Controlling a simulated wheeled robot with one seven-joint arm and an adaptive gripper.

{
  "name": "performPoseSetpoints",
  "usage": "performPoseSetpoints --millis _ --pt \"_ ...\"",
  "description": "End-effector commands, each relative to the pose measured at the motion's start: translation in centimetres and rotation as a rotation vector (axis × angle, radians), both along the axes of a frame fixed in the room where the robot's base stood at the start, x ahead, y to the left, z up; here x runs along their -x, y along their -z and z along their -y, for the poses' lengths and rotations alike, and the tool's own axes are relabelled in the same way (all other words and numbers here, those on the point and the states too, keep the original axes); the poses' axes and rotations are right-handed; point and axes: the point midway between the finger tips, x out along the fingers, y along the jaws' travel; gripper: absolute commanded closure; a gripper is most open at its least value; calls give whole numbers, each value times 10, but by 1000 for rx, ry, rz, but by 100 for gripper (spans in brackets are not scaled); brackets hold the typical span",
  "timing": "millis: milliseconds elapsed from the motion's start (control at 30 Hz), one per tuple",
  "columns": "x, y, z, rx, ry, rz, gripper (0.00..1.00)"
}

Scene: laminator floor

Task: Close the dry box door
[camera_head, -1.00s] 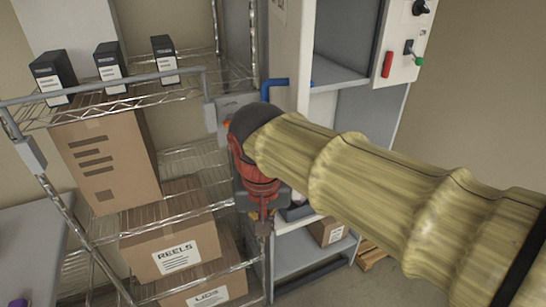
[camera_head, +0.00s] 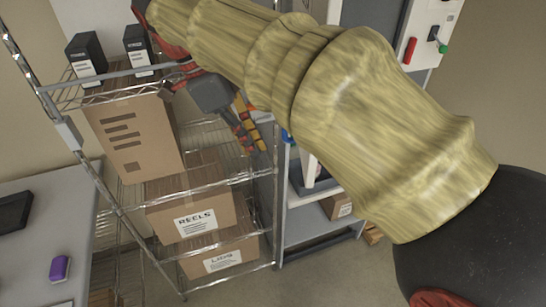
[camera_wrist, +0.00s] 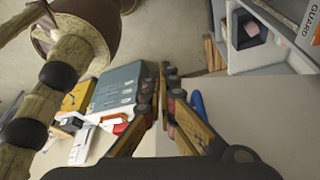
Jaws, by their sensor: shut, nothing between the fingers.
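The dry box is most likely the pale cabinet (camera_head: 440,20) behind my arm in the head view. A blue handle (camera_head: 287,135) shows just right of my gripper (camera_head: 258,140), mostly hidden by my arm. In the wrist view the blue handle (camera_wrist: 197,106) stands on a pale panel (camera_wrist: 260,105), likely the door, close to the right finger. My gripper (camera_wrist: 166,72) is shut and empty there. I cannot tell whether a finger touches the handle or panel. How far the door stands open is hidden.
A wire rack (camera_head: 195,180) with cartons and black boxes (camera_head: 87,58) stands close left of my gripper. A grey table (camera_head: 45,235) with a purple item (camera_head: 59,268) is at lower left. The wrist view shows an open compartment (camera_wrist: 250,35) and floor (camera_wrist: 190,30).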

Motion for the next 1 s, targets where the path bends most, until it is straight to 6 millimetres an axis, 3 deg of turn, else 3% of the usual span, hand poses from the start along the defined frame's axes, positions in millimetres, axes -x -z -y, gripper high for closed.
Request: performPoseSetpoints --millis 500,733,1000 --pt "2 85 35 0 -1 -2 100" --pt "3 85 66 -2 -1 1 100" --pt "3 86 75 -2 -3 0 100"
